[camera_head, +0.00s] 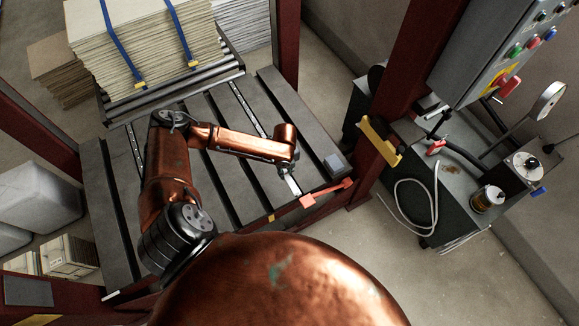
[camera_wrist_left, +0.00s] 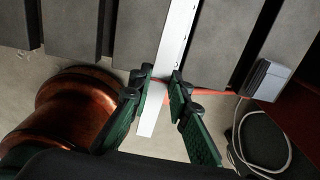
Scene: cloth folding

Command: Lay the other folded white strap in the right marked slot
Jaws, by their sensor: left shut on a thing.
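My left gripper (camera_head: 287,170) hangs at the front right part of the slatted table (camera_head: 222,172). It is shut on a white strap (camera_head: 292,186), whose end sticks out below the fingers. In the left wrist view the green-black fingers of the left gripper (camera_wrist_left: 161,88) stand on both sides of the white strap (camera_wrist_left: 151,116). A pale dotted strip (camera_wrist_left: 178,32) runs in line above it along a gap between grey slats. In the head view, pale dotted strips lie in a right gap (camera_head: 247,107) and a left gap (camera_head: 136,147). My right gripper is out of view.
An orange-red bar (camera_head: 325,194) runs along the table's front right edge, near the left gripper. A small grey box (camera_head: 334,162) sits on the table's right corner. Strapped board stacks (camera_head: 145,40) stand behind. A red post (camera_head: 396,85) and control box are at right.

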